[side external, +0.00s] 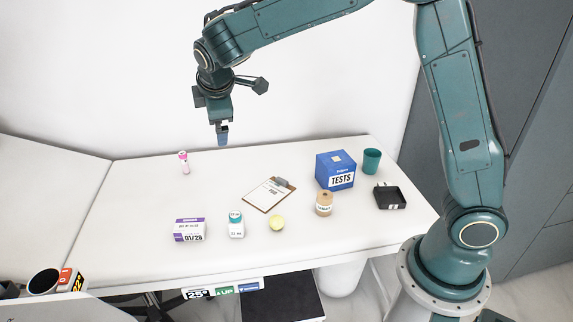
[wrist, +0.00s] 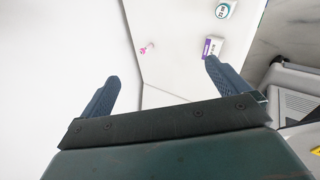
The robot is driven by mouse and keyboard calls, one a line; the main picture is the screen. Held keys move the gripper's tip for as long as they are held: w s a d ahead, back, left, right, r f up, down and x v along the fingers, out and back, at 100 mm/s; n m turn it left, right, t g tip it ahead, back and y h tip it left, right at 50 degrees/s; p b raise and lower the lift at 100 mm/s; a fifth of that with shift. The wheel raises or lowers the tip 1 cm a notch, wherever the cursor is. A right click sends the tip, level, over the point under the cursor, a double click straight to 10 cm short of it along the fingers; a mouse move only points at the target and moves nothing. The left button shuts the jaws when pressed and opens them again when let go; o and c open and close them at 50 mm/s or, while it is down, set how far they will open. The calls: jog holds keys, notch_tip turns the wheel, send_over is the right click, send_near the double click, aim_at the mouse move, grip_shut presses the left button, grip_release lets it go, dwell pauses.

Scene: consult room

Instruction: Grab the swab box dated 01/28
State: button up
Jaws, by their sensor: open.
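The swab box (side external: 189,230) is white with a purple top band and the date 01/28 on its front. It stands near the front left of the white table. In the wrist view the box (wrist: 212,46) shows just beyond the tip of the right finger, which partly overlaps it. My gripper (side external: 223,138) hangs above the back part of the table, well apart from the box. In the wrist view my gripper (wrist: 162,88) has its two blue fingers spread wide with nothing between them.
A white and teal container (side external: 236,225) stands right of the box, then a yellow-green ball (side external: 277,223). A clipboard (side external: 269,195), cork-coloured jar (side external: 324,204), blue TESTS box (side external: 335,171), teal cup (side external: 371,161) and black tray (side external: 390,198) lie further right. A pink bottle (side external: 184,163) stands behind.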

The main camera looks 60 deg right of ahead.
jog(key=w+a+f+n+h, duration=0.1)
jog(key=w+a+f+n, duration=0.2)
jog(key=w+f, duration=0.35)
jog(key=n+t+h, duration=0.1)
jog(key=n+h, duration=0.2)
jog(key=n, duration=0.4)
send_over(187, 233)
notch_tip(187, 233, down, 17)
jog(key=f+n, duration=0.1)
jog(key=f, duration=0.2)
jog(key=s+a+f+n+t+h, duration=0.1)
jog(key=f+n, duration=0.1)
jog(key=f, duration=0.1)
jog(key=a+f+n+h, duration=0.1)
jog(key=f, duration=0.3)
jog(key=shift+s+a+f+n+t, duration=0.1)
jog(key=shift+s+a+n+t, duration=0.1)
jog(key=shift+s+n+t, duration=0.15)
jog(key=shift+s+a+f+n, duration=0.1)
jog(key=shift+s+f+n, duration=0.25)
jog(key=shift+f, duration=0.3)
jog(key=shift+w, duration=0.1)
jog(key=shift+x, duration=2.45)
jog(key=c, duration=1)
